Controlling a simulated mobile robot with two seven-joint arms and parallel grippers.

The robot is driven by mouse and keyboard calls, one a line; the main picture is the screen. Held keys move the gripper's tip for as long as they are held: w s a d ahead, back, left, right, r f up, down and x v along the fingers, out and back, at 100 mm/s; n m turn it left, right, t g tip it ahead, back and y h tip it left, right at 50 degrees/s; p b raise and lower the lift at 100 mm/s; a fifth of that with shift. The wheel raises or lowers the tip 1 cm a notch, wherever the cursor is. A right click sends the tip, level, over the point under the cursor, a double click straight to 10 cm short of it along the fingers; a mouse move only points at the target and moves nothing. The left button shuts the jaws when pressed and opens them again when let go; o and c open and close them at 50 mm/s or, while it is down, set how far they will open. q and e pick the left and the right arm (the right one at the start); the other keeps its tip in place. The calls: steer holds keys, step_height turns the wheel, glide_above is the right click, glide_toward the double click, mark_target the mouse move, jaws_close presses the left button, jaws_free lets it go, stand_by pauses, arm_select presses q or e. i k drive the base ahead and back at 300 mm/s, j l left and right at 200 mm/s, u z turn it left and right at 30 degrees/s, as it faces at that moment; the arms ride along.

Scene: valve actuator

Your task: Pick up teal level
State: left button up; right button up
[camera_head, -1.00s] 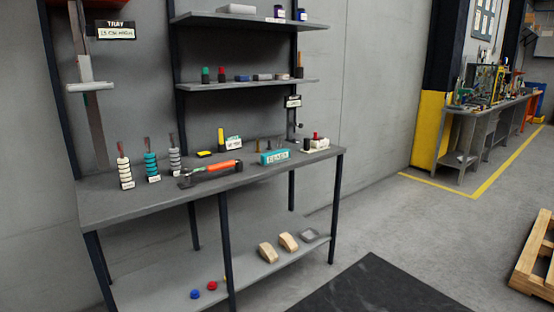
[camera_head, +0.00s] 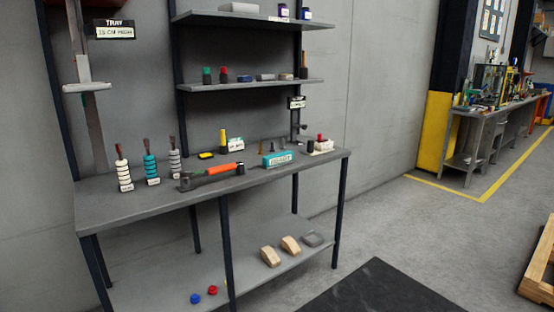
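A teal block (camera_head: 277,159) with a white label, which looks like the level, lies on the grey workbench top (camera_head: 110,205) near its right front edge. It is too small for its label to be read. A hammer-like tool with an orange handle (camera_head: 222,169) lies to its left. A teal ringed stack (camera_head: 151,169) stands further left, between a white one (camera_head: 123,173) and a grey one (camera_head: 174,160). Neither of my grippers is in view.
Shelves (camera_head: 255,86) with small items rise behind the bench. The lower shelf holds wooden blocks (camera_head: 270,256) and small red and blue pieces (camera_head: 212,290). A dark mat (camera_head: 375,287) lies on the floor at front right. A pallet (camera_head: 541,270) stands at far right.

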mark_target(279, 158)
steer(key=i+l+u, duration=0.25)
steer(key=i+l, duration=0.55)
steer(key=i, duration=0.3)
steer(key=i+l+u, duration=0.3)
steer(key=i+l, duration=0.75)
